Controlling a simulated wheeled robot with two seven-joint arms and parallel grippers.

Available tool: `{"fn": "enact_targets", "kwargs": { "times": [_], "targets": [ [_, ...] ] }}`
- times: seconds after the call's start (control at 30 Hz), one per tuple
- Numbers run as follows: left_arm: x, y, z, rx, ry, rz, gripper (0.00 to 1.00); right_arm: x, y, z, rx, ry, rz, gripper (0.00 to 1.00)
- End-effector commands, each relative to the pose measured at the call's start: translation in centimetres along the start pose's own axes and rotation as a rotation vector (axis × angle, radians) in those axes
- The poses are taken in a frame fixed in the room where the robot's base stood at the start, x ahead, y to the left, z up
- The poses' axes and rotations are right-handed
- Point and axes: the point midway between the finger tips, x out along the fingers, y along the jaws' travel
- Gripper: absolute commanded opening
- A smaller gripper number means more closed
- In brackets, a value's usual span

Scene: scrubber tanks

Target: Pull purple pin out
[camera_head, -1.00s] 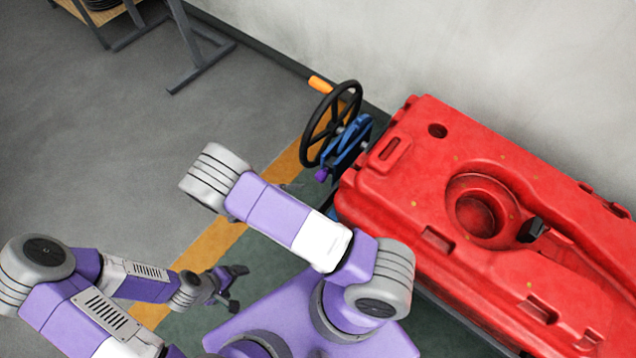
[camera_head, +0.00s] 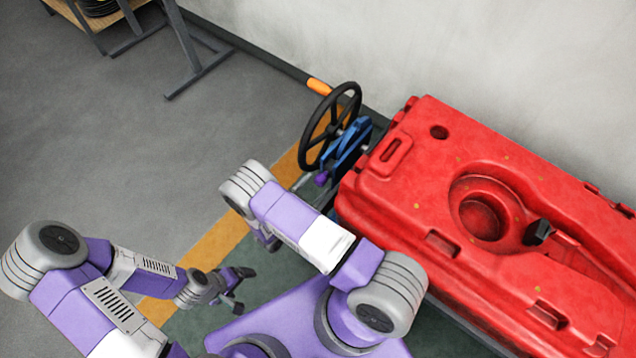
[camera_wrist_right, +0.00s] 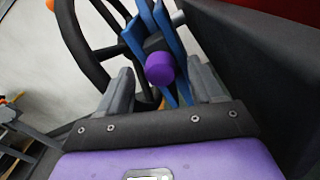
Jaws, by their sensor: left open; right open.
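The purple pin (camera_head: 321,179) is a small knob low on the blue bracket (camera_head: 347,152), beside the black handwheel. In the right wrist view the round purple end of the pin (camera_wrist_right: 160,68) faces me, in front of the blue plates (camera_wrist_right: 145,28). My right gripper (camera_wrist_right: 161,78) is open, with one finger on each side of the pin in that view; I cannot tell whether either touches it. In the head view my right arm largely hides this gripper. My left gripper (camera_head: 243,290) is open and empty, low over the green floor, away from the pin.
The black handwheel (camera_head: 330,127) stands beside the bracket. A large red tank (camera_head: 420,190) fills the right side, close to the bracket. An orange handle (camera_head: 319,86) is behind the wheel.

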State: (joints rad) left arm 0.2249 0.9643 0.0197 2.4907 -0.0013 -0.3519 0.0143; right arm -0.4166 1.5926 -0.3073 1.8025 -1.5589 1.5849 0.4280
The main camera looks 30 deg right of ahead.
Motion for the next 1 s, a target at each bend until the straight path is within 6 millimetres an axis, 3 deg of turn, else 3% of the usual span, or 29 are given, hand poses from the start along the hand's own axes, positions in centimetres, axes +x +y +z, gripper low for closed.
{"fn": "enact_targets", "kwargs": {
  "times": [0.2, 0.47, 0.9, 1.0],
  "targets": [
    [0.2, -0.1, 0.0, 0.000, 0.000, 0.000, 0.87, 1.7, 0.0, 0.0, 0.000, 0.001, -0.001, 0.66],
    [0.2, -0.1, 0.0, 0.000, 0.000, 0.000, 0.87, 1.9, 0.0, 0.0, 0.000, 0.001, -0.001, 0.66],
    [0.2, -0.1, 0.0, 0.000, 0.000, 0.000, 0.87, 1.8, 0.0, 0.0, 0.000, 0.001, -0.001, 0.00],
    [0.2, -0.1, 0.0, 0.000, 0.000, 0.000, 0.87, 1.8, 0.0, 0.0, 0.000, 0.001, -0.001, 0.00]
  ]
}}
